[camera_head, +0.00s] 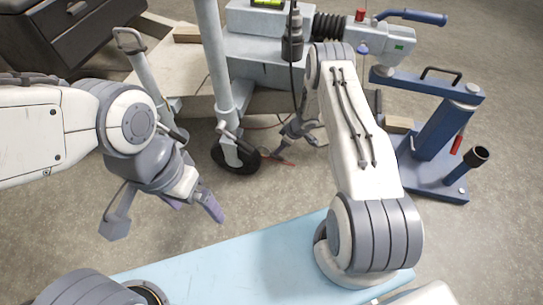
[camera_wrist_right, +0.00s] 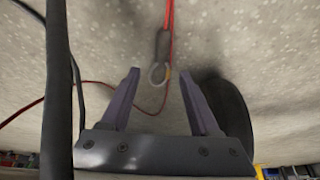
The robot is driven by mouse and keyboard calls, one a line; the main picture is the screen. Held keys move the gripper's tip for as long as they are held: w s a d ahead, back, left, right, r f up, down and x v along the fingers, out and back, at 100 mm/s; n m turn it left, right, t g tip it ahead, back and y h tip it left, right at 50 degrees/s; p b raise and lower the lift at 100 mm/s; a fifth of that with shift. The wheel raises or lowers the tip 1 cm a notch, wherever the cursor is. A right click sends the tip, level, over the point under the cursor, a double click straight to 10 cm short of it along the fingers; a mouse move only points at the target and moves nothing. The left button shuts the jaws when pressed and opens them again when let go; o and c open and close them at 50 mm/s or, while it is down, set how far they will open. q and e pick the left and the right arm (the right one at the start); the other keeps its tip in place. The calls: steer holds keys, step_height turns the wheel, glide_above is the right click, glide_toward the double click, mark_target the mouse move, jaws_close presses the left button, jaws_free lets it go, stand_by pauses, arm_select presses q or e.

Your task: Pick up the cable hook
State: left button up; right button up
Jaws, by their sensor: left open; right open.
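The cable hook (camera_wrist_right: 159,70), a small metal ring below a dark sleeve, is on a red cable in the right wrist view. It lies between the fingertips of my right gripper (camera_wrist_right: 158,76), as seen from the wrist. The fingers stand apart, with a gap on both sides of the ring; how far the hook is in depth I cannot tell. My left gripper (camera_head: 190,202) is open and empty over the floor at left.
A black wheel (camera_head: 236,155) on a grey jack post (camera_head: 212,70) stands beside the right gripper; a dark round shape (camera_wrist_right: 226,105) shows right of its fingers. A black cable (camera_wrist_right: 58,90) hangs at left. A blue stand (camera_head: 440,135) is at right.

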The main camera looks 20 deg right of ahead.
steer(key=shift+b+x, duration=0.3)
steer(key=shift+x, duration=0.85)
steer(key=b+x, duration=0.4)
steer(key=x, duration=0.1)
steer(key=shift+a+b, duration=0.15)
steer(key=shift+b, duration=0.25)
arm_select(q)
step_height(320, 180, down, 6)
arm_select(e)
jaws_close()
